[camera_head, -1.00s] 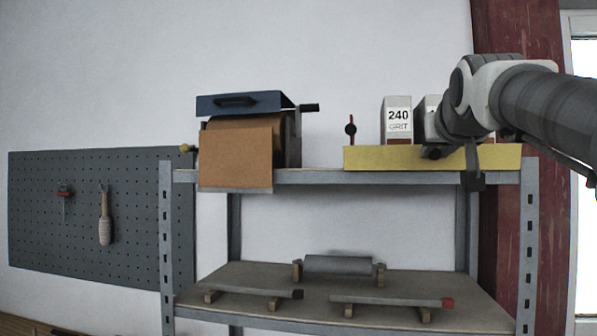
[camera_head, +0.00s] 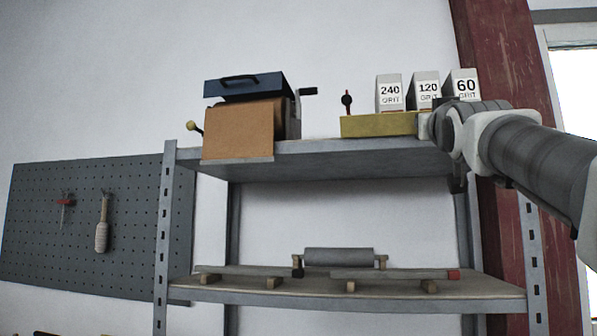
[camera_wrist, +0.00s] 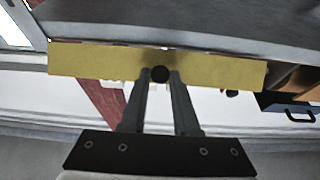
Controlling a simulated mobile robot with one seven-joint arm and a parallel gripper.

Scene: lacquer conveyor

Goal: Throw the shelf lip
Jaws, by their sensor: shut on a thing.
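The shelf lip (camera_head: 375,125) is a yellow bar along the front right of the upper shelf; my arm hides its right part in the head view. It also spans the wrist view (camera_wrist: 95,62) as a long yellow strip. A round dark knob (camera_wrist: 160,73) sits near the middle of its face. My gripper (camera_wrist: 160,79) is shut on this knob, one finger on each side. In the head view my wrist covers the fingers and the knob. The lip looks upright at the shelf's edge.
Grit boxes marked 240 (camera_head: 390,92), 120 (camera_head: 425,90) and 60 (camera_head: 462,84) stand behind the lip. A brown-fronted device with a blue lid (camera_head: 245,86) is further left. A roller (camera_head: 338,257) lies on the lower shelf (camera_head: 380,294).

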